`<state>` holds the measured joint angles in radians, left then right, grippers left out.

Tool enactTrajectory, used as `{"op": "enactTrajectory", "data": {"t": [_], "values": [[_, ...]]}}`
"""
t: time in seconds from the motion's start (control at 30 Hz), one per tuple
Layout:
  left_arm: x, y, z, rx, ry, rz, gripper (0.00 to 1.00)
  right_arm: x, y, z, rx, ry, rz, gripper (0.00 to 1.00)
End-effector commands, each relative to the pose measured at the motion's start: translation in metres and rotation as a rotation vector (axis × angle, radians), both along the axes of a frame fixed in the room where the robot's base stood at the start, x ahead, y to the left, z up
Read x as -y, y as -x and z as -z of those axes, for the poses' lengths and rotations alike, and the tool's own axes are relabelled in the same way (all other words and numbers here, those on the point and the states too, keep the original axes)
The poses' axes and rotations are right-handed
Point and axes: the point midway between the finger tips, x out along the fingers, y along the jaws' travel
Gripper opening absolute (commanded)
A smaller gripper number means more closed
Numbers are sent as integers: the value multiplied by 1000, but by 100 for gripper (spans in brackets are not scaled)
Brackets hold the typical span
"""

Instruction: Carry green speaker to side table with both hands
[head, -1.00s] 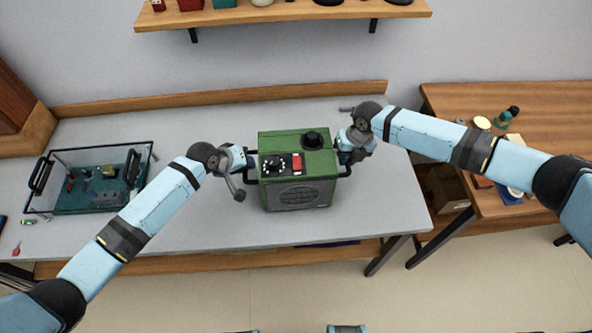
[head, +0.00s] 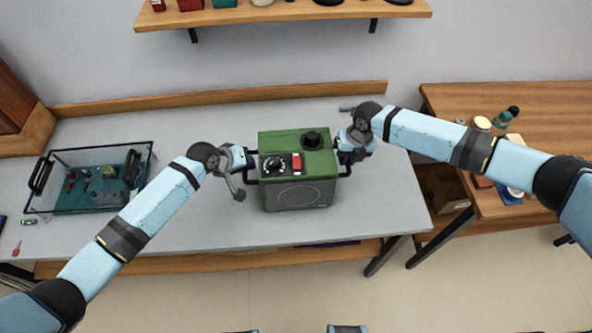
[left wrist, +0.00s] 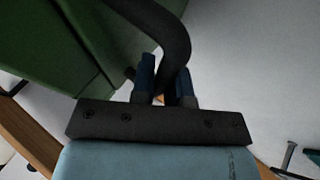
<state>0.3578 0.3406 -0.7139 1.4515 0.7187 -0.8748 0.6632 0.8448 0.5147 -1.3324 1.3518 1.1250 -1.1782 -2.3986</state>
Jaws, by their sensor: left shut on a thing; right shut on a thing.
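A black handle sticks out on each side. My left gripper (head: 246,160) is shut on the speaker's left handle. In the left wrist view, the dark curved handle (left wrist: 172,30) passes between the fingers of my left gripper (left wrist: 166,82), beside the green side of the speaker (left wrist: 50,45). My right gripper (head: 344,156) is shut on the right handle, partly hidden by its own wrist. The side table (head: 500,95) stands to the right.
A clear-sided tool crate (head: 95,208) with black handles stands at the bench's left. Small bottles, jars and a blue item (head: 508,195) sit on the side table's left part; its back right is bare. A wall shelf (head: 290,12) hangs above. A gap separates bench and table.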

Motion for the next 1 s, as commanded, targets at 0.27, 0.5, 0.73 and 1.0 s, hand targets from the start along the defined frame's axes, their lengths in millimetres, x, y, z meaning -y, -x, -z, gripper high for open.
{"op": "enactTrajectory", "data": {"t": [0.27, 0.5, 0.73, 1.0], "values": [[-1, 0, 0, 0, -1, 0, 0, 1, -1, -1, 1, 1, 1, 0], [-1, 0, 0, 0, -1, 0, 0, 1, -1, -1, 2, 1, 1, 0], [0, -1, -3, 2, 1, -1, 0, 1, -2, -4, 4, 0, 2, 0], [0, -1, -18, 2, 0, -1, 0, 1, -2, -19, 4, 0, 2, 0]]}}
